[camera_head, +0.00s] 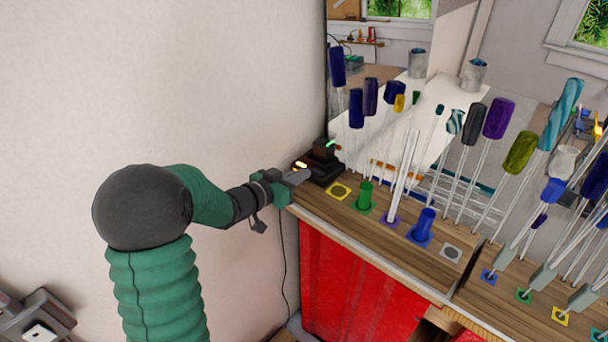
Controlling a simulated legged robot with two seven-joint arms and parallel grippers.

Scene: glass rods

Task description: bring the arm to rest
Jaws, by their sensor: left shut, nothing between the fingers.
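My left arm (155,255), with a green ribbed sleeve and a dark round elbow, rises from the bottom left and bends to the right. My left gripper (300,177) is shut and empty. It is at the left end of the wooden bench top (345,212), in front of a small black device (322,162) with a yellow and a green light. I cannot tell whether the fingertips touch the device. My right gripper is not in view.
Glass rods with coloured handles, such as a purple one (498,118) and an olive one (520,152), stand at the right. A green holder (365,196) and a blue holder (424,225) sit on the bench. The bench front (345,280) is red. Bare wall (150,80) fills the left.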

